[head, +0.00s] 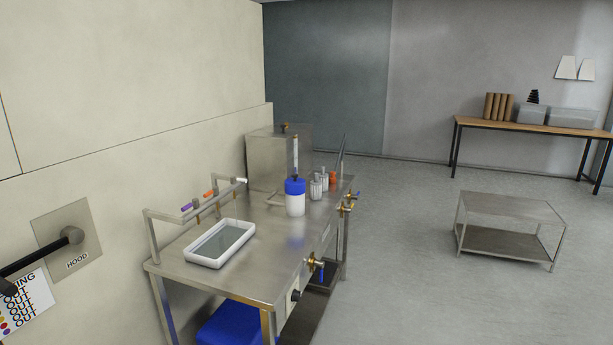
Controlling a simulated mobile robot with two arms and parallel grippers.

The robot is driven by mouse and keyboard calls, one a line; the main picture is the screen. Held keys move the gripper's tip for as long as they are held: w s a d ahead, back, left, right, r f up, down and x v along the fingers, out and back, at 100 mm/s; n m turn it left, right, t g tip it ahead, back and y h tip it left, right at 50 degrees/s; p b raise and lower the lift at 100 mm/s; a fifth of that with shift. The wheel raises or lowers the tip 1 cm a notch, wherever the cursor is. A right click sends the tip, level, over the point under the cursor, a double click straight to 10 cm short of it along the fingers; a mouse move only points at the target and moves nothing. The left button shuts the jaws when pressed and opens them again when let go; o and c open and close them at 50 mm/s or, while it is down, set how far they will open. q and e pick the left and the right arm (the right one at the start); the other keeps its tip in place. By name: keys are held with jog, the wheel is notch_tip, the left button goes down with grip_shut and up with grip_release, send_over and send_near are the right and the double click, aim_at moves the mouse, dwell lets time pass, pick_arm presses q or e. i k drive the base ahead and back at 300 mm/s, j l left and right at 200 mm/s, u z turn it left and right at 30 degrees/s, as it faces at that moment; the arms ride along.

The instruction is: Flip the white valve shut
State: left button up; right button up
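The white valve handle (241,181) is at the far right end of a raised metal rail (172,219) at the back of the steel bench. A purple handle (187,208) and an orange handle (210,194) sit left of it on the same rail. Brownish spouts (198,218) hang below the rail. The white handle is small, and I cannot tell whether the valve is open or shut. Neither of my grippers is in view.
A white tray (191,259) lies on the steel bench (263,287) below the rail. A blue-lidded white bottle (295,205), small jars and a steel box (270,163) stand behind. Blue-handled valves (317,265) project from the bench front. The floor right of the bench is clear up to a low cart (510,207).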

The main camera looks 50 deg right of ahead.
aim_at(232, 179)
jog(key=z, duration=1.2)
jog(key=i+l+u, duration=0.1)
jog(key=i+l, duration=0.25)
jog(key=l, duration=0.15)
jog(key=i+l+u, duration=0.1)
jog(key=i+l, duration=0.25)
jog(key=l, duration=0.15)
jog(key=i+l+u, duration=0.1)
jog(key=i+l, duration=0.25)
jog(key=l, duration=0.2)
jog(key=i+l+u, duration=0.1)
jog(key=i+l, duration=0.2)
jog(key=l, duration=0.3)
jog(key=i+l+u, duration=0.1)
jog(key=i+l, duration=0.2)
jog(key=l, duration=0.3)
jog(key=i+l+u, duration=0.1)
jog(key=i+l, duration=0.15)
jog(key=l, duration=0.35)
jog(key=i+l+u, duration=0.1)
jog(key=i+l, duration=0.15)
jog(key=l, duration=0.4)
jog(key=i+l+u, duration=0.1)
jog(key=l, duration=0.55)
jog(key=i, duration=0.1)
